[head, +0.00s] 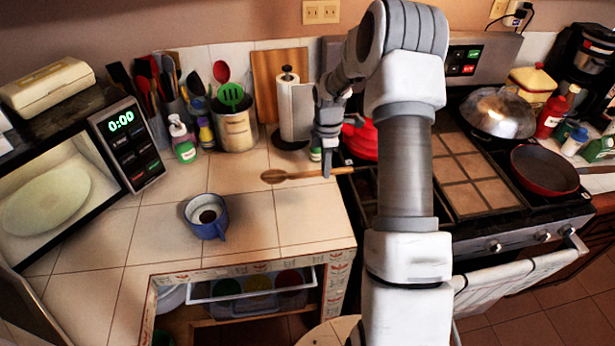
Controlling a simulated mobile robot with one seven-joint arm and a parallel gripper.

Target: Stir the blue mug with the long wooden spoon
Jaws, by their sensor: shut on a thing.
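The blue mug (206,217) stands upright on the tiled counter at the left, with dark contents showing inside. The long wooden spoon (295,175) is roughly level, its bowl pointing left and its handle end at my gripper (328,172). My gripper points down near the counter's right edge and is shut on the spoon's handle. The spoon is behind and to the right of the mug, apart from it. I cannot tell whether the spoon touches the counter.
A paper towel roll (294,108) and a utensil crock (237,127) stand behind the spoon. A red kettle (361,138) is right of my gripper on the stove (461,172). A microwave (60,190) bounds the left. The counter around the mug is clear.

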